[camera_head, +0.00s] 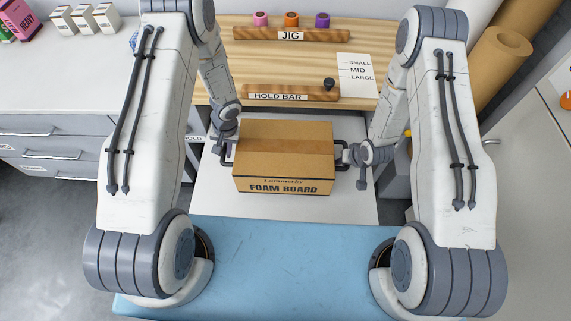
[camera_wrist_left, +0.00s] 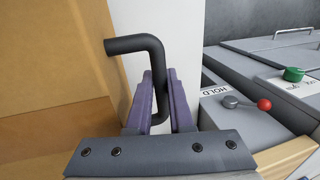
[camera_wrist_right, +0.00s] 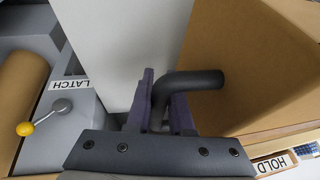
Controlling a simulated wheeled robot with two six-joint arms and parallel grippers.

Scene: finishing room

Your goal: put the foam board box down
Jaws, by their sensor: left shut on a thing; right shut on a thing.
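The foam board box (camera_head: 283,158) is a brown cardboard box marked "FOAM BOARD", with a dark bent handle on each side. It is level in front of the wooden bench, over a pale grey surface (camera_head: 350,210). I cannot tell whether it touches that surface. My left gripper (camera_wrist_left: 160,105) is shut on the box's left handle (camera_wrist_left: 135,44). My right gripper (camera_wrist_right: 160,100) is shut on the right handle (camera_wrist_right: 195,80). The box also shows in the left wrist view (camera_wrist_left: 50,60) and the right wrist view (camera_wrist_right: 250,70). Its underside is hidden.
Behind the box is the wooden bench (camera_head: 330,65) with a "JIG" rail (camera_head: 290,35) and a "HOLD BAR" (camera_head: 290,93). A red-knobbed lever (camera_wrist_left: 245,103) marked "HOLD" and a yellow-knobbed lever (camera_wrist_right: 40,118) marked "LATCH" flank the pale surface. Grey drawers (camera_head: 55,150) stand left.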

